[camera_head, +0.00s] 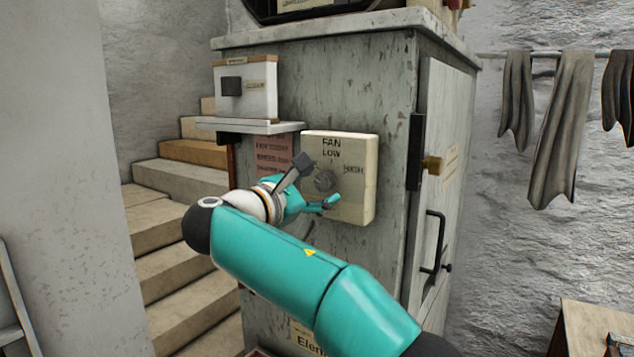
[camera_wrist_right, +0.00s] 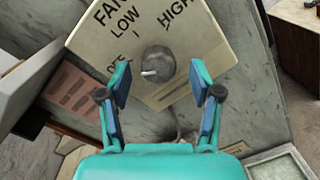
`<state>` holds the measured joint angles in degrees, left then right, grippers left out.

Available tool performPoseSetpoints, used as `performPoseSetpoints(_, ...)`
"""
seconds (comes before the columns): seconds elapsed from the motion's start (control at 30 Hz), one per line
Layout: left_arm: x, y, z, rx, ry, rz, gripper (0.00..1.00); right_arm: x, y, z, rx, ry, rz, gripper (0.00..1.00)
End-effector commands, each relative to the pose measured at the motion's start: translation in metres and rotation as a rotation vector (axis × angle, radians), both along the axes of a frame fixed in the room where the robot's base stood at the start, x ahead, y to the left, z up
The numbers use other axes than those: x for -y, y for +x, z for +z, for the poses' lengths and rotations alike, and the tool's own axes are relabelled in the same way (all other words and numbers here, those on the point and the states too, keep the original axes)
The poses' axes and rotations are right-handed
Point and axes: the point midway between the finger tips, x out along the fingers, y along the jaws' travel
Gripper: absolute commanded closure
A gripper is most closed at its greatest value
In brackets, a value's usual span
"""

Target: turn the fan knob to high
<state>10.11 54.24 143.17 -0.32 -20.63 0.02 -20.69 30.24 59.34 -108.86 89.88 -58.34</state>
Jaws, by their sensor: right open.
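The fan knob (camera_head: 325,181) is a round grey knob on a cream control box (camera_head: 361,200) fixed to the cabinet's side. The box reads FAN, LOW and HIGH. In the right wrist view the knob (camera_wrist_right: 158,62) has a white mark pointing left, toward a partly hidden label, away from HIGH. My right gripper (camera_head: 318,182) is open in front of the box. In the wrist view its fingers (camera_wrist_right: 160,82) are spread on either side, slightly below the knob, and seem apart from it. My left gripper is in neither view.
A white switch box (camera_head: 245,92) sits on a small shelf (camera_head: 247,126) left of the fan box. The worn grey cabinet (camera_head: 390,90) has a door with a black handle (camera_head: 434,240). Stairs (camera_head: 165,215) rise at left. Cloths (camera_head: 562,130) hang at right.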

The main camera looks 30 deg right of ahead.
Motion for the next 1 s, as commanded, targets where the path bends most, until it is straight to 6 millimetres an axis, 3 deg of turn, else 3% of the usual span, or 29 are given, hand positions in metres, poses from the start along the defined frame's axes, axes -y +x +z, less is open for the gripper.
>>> performPoseSetpoints(0.13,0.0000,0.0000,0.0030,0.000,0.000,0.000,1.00,0.0112,0.0040,0.0001,-0.001,0.000,-0.001,0.36)
performPoseSetpoints(0.47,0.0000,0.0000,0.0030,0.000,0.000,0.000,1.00,0.0131,0.0056,-0.0005,0.000,0.000,0.002,0.36)
performPoseSetpoints(0.83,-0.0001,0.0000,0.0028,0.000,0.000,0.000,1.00,0.0128,0.0054,-0.0010,-0.001,0.001,0.001,0.96)
performPoseSetpoints(0.87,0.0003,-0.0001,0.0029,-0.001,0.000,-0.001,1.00,0.0050,0.0057,-0.0012,-0.002,0.002,0.002,0.96)
performPoseSetpoints(1.0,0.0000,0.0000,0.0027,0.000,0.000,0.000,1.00,0.0118,0.0049,-0.0023,0.002,0.005,0.000,0.96)
